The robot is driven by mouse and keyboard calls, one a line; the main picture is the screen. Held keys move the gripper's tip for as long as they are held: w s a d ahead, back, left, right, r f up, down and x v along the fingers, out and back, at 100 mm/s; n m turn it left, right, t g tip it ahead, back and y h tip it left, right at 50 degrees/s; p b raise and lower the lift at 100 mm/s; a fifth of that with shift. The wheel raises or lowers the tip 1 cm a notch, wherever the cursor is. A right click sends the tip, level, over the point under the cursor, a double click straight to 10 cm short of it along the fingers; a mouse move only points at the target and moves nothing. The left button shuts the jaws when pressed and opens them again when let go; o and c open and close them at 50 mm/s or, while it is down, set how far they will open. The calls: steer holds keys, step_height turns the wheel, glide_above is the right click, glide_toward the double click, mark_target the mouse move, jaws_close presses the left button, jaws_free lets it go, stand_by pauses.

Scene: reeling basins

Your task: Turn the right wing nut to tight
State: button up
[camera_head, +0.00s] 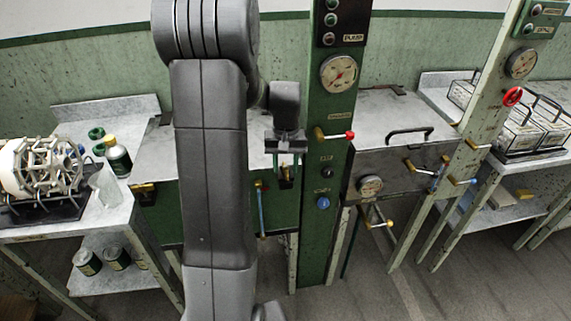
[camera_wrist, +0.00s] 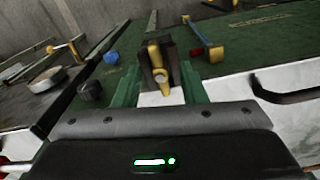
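The right wing nut (camera_head: 287,172) is a small brass piece on a dark bracket at the right end of the green basin's front (camera_head: 158,215). In the wrist view the wing nut (camera_wrist: 154,52) shows close up, its yellow wings running roughly up and down the picture around a grey bolt end. My gripper (camera_head: 286,158) is above and at this nut in the head view. In the wrist view my gripper's green fingers (camera_wrist: 160,72) stand apart on either side of the nut, with gaps visible. I cannot tell its exact depth. The left wing nut (camera_head: 143,188) is at the basin's other end.
A blue lever with brass ends (camera_head: 261,208) hangs just left of the nut. To the right stands a green post (camera_head: 322,230) with a gauge, a red-tipped brass valve handle (camera_head: 336,135) and knobs. A second, grey basin (camera_head: 405,172) lies beyond it.

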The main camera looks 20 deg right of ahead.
steer(key=shift+f, duration=0.15)
steer(key=shift+c, duration=0.2)
jaws_close()
